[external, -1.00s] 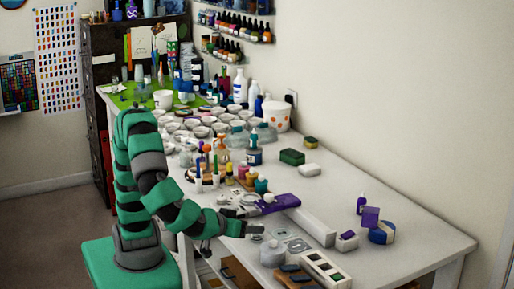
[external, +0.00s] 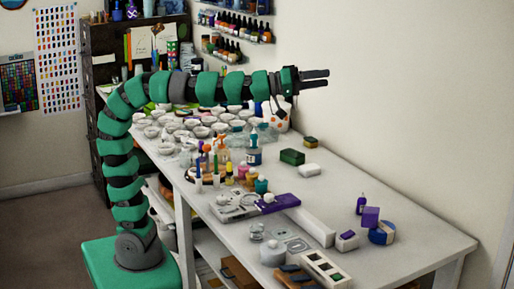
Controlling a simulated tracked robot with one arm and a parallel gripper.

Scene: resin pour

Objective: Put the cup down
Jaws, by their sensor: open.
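My gripper (external: 327,78) is raised high above the table, pointing right, with its two fingers apart and nothing between them. A small clear cup (external: 257,232) appears to stand on the white table (external: 350,215) near its front edge, next to a round whitish pot (external: 272,253). It is too small to tell what is in it. Several white cups (external: 151,131) stand in rows at the back of the table, partly behind my arm. The gripper is far above and apart from all of them.
Several bottles (external: 217,160) stand mid-table. A purple item (external: 282,203) and a long white bar (external: 310,228) lie in front. The table's right part is mostly clear, with purple and blue items (external: 381,232) there.

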